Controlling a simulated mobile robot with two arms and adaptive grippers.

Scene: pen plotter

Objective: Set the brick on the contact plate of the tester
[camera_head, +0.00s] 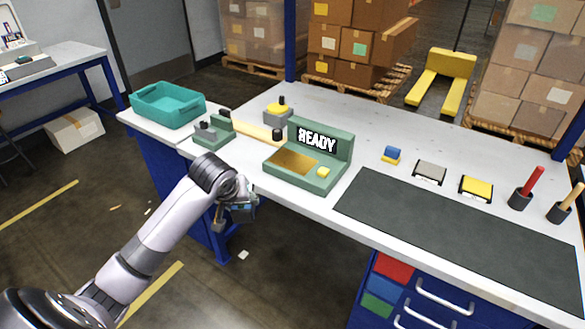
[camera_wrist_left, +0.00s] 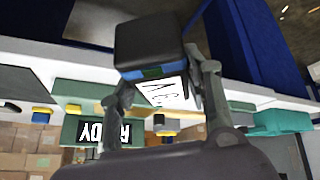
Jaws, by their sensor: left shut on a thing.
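The tester (camera_head: 335,155) is a green unit on the white table, with a display reading READY, a brass contact plate (camera_head: 293,162) and a yellow button (camera_head: 323,172). The contact plate is bare. My left gripper (camera_head: 240,208) is shut, in front of the table's front edge and left of the tester. In the left wrist view the gripper (camera_wrist_left: 165,88) holds the brick (camera_wrist_left: 150,45), a dark block with a blue and green band and a white label. The tester (camera_wrist_left: 85,95) shows upside down there, apart from the brick. My right gripper is not in view.
A teal bin (camera_head: 168,104) stands at the table's left end. A small green fixture (camera_head: 214,132) sits left of the tester. A dark mat (camera_head: 450,220) lies to the right, below a blue and yellow block (camera_head: 392,154) and two small pads. Red and tan handles stand upright far right.

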